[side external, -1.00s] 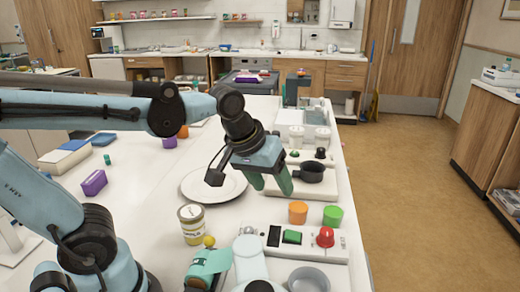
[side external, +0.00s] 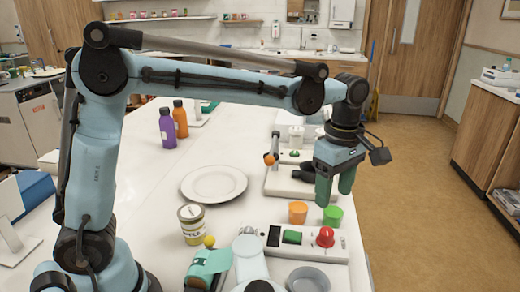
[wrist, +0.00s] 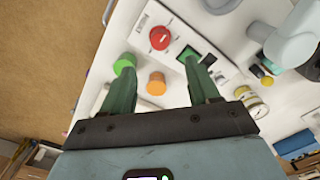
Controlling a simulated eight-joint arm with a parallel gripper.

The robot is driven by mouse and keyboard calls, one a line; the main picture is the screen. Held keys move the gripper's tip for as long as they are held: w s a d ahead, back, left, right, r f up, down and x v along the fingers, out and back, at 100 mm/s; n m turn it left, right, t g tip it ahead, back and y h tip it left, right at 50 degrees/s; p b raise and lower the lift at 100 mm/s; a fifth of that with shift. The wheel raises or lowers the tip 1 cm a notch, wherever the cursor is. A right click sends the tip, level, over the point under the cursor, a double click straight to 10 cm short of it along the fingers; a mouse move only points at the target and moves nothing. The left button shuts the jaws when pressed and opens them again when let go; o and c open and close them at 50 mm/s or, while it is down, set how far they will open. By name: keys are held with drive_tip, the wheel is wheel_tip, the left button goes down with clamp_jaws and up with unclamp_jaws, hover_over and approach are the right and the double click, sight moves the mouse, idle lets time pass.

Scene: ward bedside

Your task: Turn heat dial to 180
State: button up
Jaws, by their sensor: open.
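A red dial (side external: 325,237) stands on the right part of a white control panel (side external: 345,256). The panel also has a green button (side external: 292,237) and a dark window (side external: 274,236). In the wrist view the red dial (wrist: 160,38) lies beyond my fingertips, roughly between them, with the green button (wrist: 187,54) by the right finger. My gripper (side external: 335,195) is open and empty, pointing down above the table's right side, behind the panel and apart from the dial. The dial's pointer and scale are too small to read.
An orange cup (side external: 298,212) and a green cup (side external: 333,216) stand close below my fingers. A labelled jar (side external: 192,224) and a white plate (side external: 213,184) are to the left. A grey bowl (side external: 308,280) is in front of the panel. The left-middle table is largely clear.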

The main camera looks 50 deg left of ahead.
sight(327, 231)
wheel_tip(327, 231, down, 11)
drive_tip(key=shift+r, duration=0.1)
idle(0.4)
drive_tip(key=c, duration=1)
drive_tip(key=shift+c, duration=0.2)
